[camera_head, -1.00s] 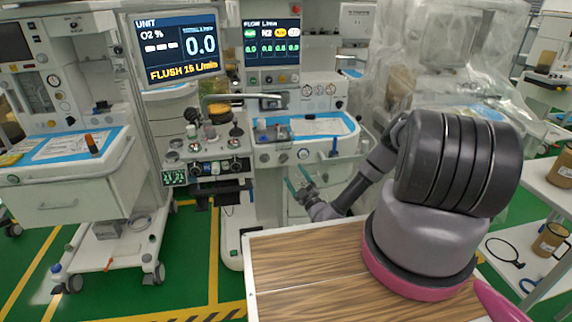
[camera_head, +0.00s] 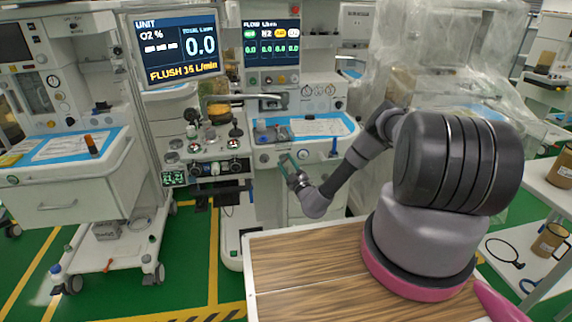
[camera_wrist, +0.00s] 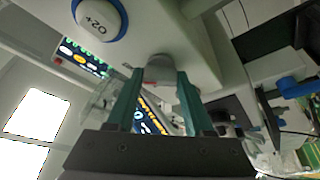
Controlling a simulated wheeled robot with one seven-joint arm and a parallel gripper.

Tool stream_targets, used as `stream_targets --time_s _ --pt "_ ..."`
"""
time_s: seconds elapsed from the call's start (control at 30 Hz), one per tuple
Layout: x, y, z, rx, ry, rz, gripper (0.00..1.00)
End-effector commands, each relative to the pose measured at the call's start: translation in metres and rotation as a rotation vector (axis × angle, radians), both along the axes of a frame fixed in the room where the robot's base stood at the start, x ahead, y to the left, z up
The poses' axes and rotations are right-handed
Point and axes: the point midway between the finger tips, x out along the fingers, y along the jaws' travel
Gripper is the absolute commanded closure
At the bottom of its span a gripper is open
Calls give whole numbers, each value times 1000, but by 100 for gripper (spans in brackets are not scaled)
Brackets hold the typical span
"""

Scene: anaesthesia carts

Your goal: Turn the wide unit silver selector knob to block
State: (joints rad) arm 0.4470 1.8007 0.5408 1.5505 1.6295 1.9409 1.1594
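The wide unit (camera_head: 322,147) stands in the middle of the head view, with a white front panel below its blue-lined work surface. In the wrist view a silver knob (camera_wrist: 160,70) sticks out of this panel, between the tips of my gripper's teal fingers (camera_wrist: 160,82). The fingers are apart, one on each side of the knob; I cannot tell whether they touch it. In the head view my gripper (camera_head: 284,163) is at the front panel and hides the knob there. The knob's pointer and position labels cannot be read.
A blue-ringed O2+ button (camera_wrist: 100,18) is close by on the same panel. Screens (camera_head: 272,46) stand above the work surface. A module with several dark knobs (camera_head: 208,168) is at the left. A wood-look top (camera_head: 300,262) lies below my arm.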

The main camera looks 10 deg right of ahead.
Motion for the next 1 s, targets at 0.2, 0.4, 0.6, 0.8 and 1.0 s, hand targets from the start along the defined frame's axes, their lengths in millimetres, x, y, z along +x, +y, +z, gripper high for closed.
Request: stream_targets --time_s 0.2,0.4,0.6,0.8,1.0 --pt "0 0 0 -6 0 0 100" --pt "0 0 0 -57 0 0 100" --pt "0 -1 1 -185 0 2 100" --pt "0 -1 3 -365 0 2 100" --pt "-1 -1 3 -557 0 3 100"
